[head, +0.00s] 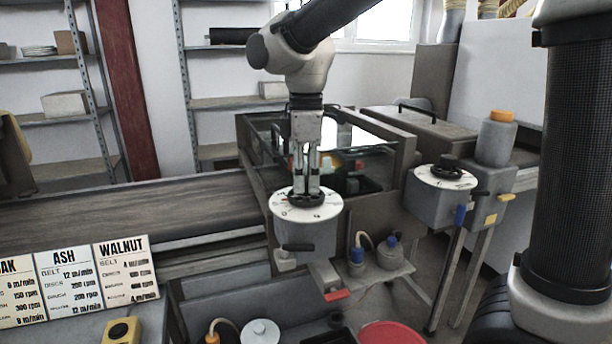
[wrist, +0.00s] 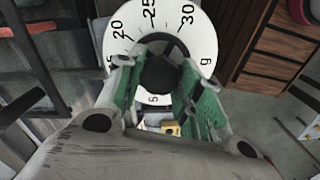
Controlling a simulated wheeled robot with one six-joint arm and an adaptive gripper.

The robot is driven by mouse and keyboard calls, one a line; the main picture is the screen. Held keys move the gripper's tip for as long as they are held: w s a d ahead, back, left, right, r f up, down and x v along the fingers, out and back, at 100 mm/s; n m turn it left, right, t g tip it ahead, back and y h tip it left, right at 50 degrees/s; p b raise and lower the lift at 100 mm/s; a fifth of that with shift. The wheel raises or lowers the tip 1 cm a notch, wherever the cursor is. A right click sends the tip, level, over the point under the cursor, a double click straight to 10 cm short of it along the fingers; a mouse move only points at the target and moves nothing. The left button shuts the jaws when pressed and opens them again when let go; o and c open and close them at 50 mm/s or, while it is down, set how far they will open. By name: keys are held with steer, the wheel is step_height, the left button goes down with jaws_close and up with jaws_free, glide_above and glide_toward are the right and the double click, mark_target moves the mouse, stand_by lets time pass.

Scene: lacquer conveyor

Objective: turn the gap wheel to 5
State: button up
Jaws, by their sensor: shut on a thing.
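A white dial (head: 292,212) with a black handwheel (head: 294,199) sits on top of a grey post at the conveyor's front. My gripper (head: 306,190) points straight down over this wheel, its fingers shut on it. In the wrist view the dial (wrist: 203,45) shows 20, 25 and 30 along its far side and a 5 on its near side. The black wheel (wrist: 158,74) lies between my green-padded fingers (wrist: 160,85). I cannot make out a pointer, so the set value is unclear. My fingers hide part of the dial, and no readable name marks it as the gap wheel.
A second white dial with a black knob (head: 445,172) stands on a grey box to the right. Cards (head: 66,281) for ash, walnut and a partly cut-off wood stand at lower left. The conveyor belt (head: 130,210) runs left. A red round thing (head: 391,334) lies below.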

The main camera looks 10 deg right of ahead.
mark_target(306, 178)
steer(key=o, duration=1)
steer(key=shift+o, duration=0.2)
step_height(306, 178, up, 12)
